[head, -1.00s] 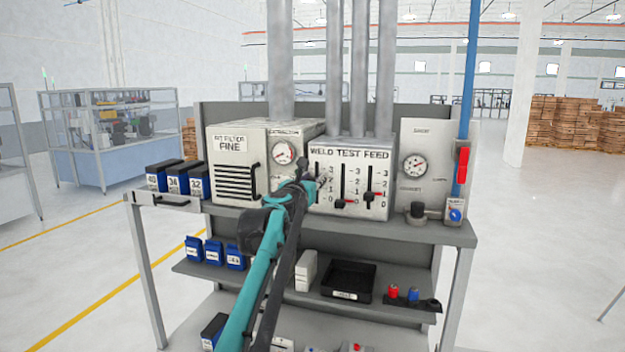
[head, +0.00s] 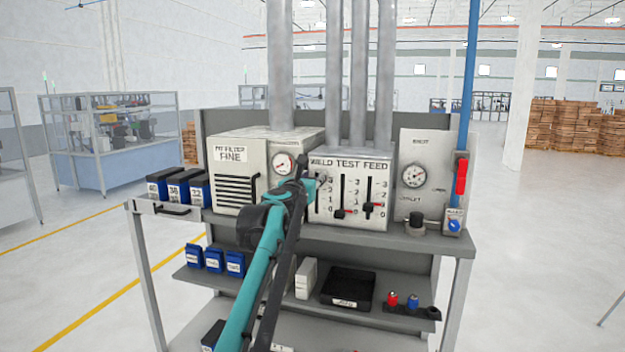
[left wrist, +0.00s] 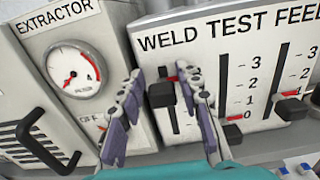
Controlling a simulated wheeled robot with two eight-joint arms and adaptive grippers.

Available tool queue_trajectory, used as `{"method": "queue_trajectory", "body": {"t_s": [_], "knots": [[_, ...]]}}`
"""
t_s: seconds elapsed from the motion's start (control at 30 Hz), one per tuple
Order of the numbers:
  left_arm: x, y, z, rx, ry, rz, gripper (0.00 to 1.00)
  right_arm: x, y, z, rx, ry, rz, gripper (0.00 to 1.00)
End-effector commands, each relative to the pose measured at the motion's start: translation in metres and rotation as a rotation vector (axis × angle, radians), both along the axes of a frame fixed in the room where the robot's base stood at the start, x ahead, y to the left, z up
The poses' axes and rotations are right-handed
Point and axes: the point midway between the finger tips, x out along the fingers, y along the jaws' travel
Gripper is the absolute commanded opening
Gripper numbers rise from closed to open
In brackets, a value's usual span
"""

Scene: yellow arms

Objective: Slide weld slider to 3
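The weld test feed panel (head: 377,213) is a pale box with three vertical sliders. In the left wrist view, the weld slider's black knob (left wrist: 161,95) with a red pointer sits in the upper part of its slot. My left gripper (left wrist: 163,76) is open, with one finger on each side of this knob; I cannot tell whether either touches it. The right finger hides the weld scale numbers. In the head view, my left gripper (head: 312,178) covers the weld slider. The test slider (left wrist: 232,130) is near 0 and the feed slider (left wrist: 290,106) near 1. My right gripper is not in view.
The extractor box (head: 232,185) with a gauge (head: 283,164) stands left of the panel. Blue boxes (head: 179,187) line the bench's left end. A black tray (head: 347,287) lies on the lower shelf.

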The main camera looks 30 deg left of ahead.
Motion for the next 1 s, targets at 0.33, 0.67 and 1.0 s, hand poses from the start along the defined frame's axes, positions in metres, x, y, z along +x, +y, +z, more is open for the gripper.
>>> {"method": "queue_trajectory", "body": {"t_s": [0.33, 0.67, 1.0], "knots": [[-0.012, -0.003, 0.0, 0.001, 0.0, 0.0, 0.34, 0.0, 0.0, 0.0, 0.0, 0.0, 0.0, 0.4], [-0.076, -0.018, -0.001, 0.001, 0.0, 0.0, 0.34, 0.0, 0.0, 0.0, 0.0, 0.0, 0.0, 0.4], [-0.116, -0.028, 0.0, 0.0, 0.0, 0.0, 0.34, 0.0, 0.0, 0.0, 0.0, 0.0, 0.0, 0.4]]}}
